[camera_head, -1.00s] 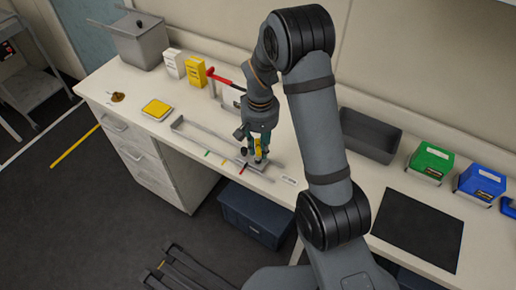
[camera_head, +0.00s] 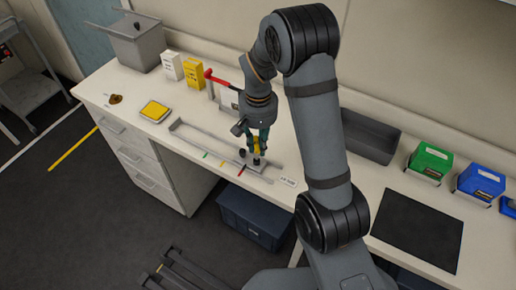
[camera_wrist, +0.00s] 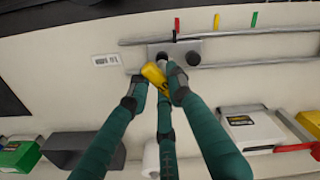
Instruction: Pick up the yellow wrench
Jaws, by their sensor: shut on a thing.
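My gripper (camera_head: 257,147) has dark green fingers and is over the bench, above a small grey slider block on a metal rail. It is shut on the yellow wrench (camera_head: 256,144), which shows as a short yellow piece between the fingers. In the wrist view, the yellow wrench (camera_wrist: 153,74) lies between the fingertips of my gripper (camera_wrist: 156,90), beside the grey block. The fingers hide part of the wrench. I cannot tell whether it touches the block.
The grey block (camera_wrist: 207,47) with dark knobs sits on the rail (camera_head: 200,133). Red, green and yellow marks lie in front of it. A grey bin (camera_head: 369,137), green box (camera_head: 429,162) and black mat (camera_head: 416,230) are to the right. A yellow pad (camera_head: 155,110) is left.

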